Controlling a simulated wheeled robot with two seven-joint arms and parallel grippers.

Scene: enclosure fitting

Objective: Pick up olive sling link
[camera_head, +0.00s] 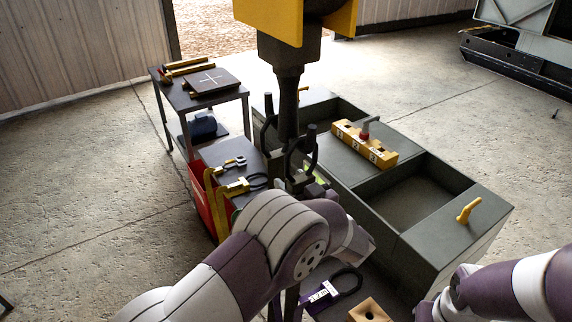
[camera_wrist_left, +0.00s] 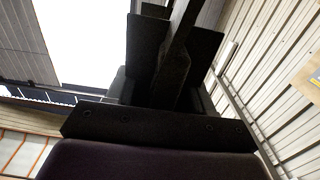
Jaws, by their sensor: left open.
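I cannot pick out the olive sling link for certain. A small yellow-green patch (camera_head: 321,172) shows beside the dark hanging post in the head view, mostly hidden behind dark parts. My left arm crosses the lower middle of the head view, and its bent joint hides much there. My left gripper (camera_wrist_left: 178,50) is open in the left wrist view, its dark fingers pointing upward. A dark bar shows around the fingers; I cannot tell whether it lies between them or beyond. My right arm shows at the lower right, without a clear gripper.
A black post (camera_head: 288,95) with dark shackles hangs from a yellow block (camera_head: 268,20). A purple-tagged link (camera_head: 325,292) lies in front. A grey open enclosure (camera_head: 455,215) stands right.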

